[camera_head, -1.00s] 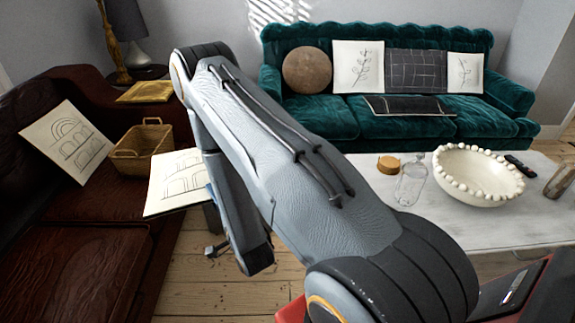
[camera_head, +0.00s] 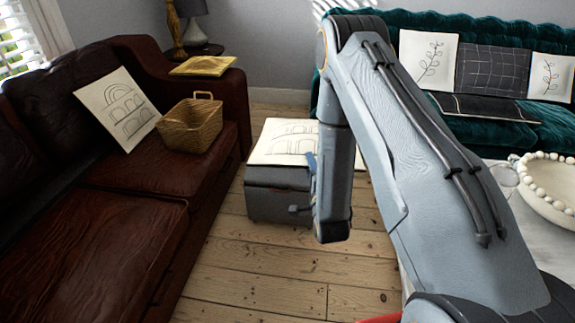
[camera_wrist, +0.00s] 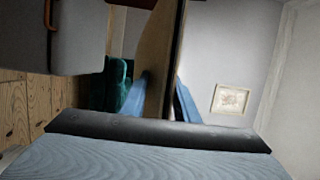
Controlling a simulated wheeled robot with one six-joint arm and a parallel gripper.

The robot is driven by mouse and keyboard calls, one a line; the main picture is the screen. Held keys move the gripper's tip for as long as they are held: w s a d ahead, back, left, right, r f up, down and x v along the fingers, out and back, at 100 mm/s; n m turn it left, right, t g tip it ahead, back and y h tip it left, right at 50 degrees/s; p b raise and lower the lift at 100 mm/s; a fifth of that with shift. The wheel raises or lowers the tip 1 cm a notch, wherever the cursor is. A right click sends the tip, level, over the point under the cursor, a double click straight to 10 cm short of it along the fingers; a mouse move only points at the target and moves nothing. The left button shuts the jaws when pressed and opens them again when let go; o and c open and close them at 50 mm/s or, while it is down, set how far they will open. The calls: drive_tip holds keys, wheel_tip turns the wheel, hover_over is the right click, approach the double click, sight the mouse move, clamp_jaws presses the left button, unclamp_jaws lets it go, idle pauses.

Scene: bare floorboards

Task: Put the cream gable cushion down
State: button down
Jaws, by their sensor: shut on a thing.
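A cream cushion with a dark drawing of gabled, arched shapes (camera_head: 285,142) is held out in the head view, lying roughly flat over a grey box (camera_head: 272,198). My gripper (camera_head: 310,162) is shut on its near right edge; a blue finger shows there and my arm covers its right side. In the wrist view the cushion (camera_wrist: 158,62) appears edge-on between my two blue fingers (camera_wrist: 163,98). The grey box (camera_wrist: 75,35) shows at upper left there, with a gap between. I cannot tell whether the cushion touches the box.
A similar cream arch-drawn cushion (camera_head: 118,110) leans on the brown leather sofa (camera_head: 130,215) beside a wicker basket (camera_head: 190,125). A green sofa (camera_head: 555,112) with cushions stands behind right; a white table (camera_head: 487,190) with a beaded bowl (camera_head: 550,185) is right. Floorboards (camera_head: 250,255) are clear in front.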

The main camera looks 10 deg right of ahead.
drive_tip(key=h+b, duration=0.1)
drive_tip(key=b, duration=2.7)
hover_over(297, 181)
wheel_tip(297, 181, down, 14)
drive_tip(key=shift+m+t, duration=0.3)
drive_tip(key=shift+t, duration=0.1)
wheel_tip(297, 181, down, 10)
drive_tip(key=b, duration=0.4)
drive_tip(key=c, duration=1.4)
unclamp_jaws()
drive_tip(key=shift+s, duration=0.1)
drive_tip(key=shift+o, duration=0.3)
